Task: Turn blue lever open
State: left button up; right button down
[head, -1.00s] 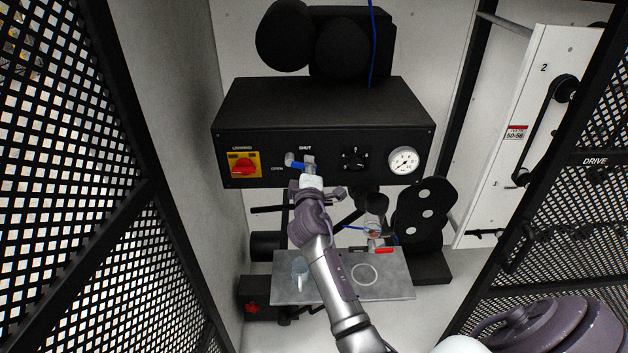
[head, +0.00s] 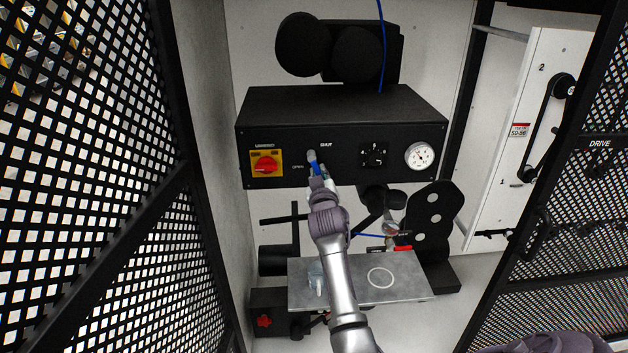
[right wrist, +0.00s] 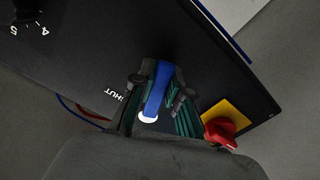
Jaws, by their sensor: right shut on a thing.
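The blue lever (head: 316,167) is on the front of the black control box, below and slightly left of the SHUT label and right of the OPEN label. It stands steeply, with a pale end at its top. My right gripper (head: 319,178) comes up from below and is shut on it, hiding part of it. In the right wrist view, the blue lever (right wrist: 157,88) runs between the dark fingers of my right gripper (right wrist: 156,102), with a white round end showing. My left gripper is not in view.
On the black box (head: 340,105), a red knob on a yellow plate (head: 265,163) is left of the lever; a black dial (head: 374,155) and white gauge (head: 420,156) are right. A metal plate (head: 410,280) is below. Mesh panels stand at both sides.

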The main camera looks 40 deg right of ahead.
aim_at(310, 136)
jog(key=shift+w+a+f+m, duration=0.2)
jog(key=shift+a+m, duration=0.1)
jog(key=shift+m, duration=0.2)
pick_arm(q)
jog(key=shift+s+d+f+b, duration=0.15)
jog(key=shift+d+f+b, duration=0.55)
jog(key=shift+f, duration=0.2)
pick_arm(e)
jog(key=m, duration=0.1)
jog(key=a+m, duration=0.1)
jog(key=m, duration=0.1)
jog(key=shift+w, duration=0.3)
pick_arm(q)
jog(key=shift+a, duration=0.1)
pick_arm(e)
jog(key=shift+m, duration=0.4)
jog(key=c, duration=1.1)
grip_release()
notch_tip(310, 136, up, 10)
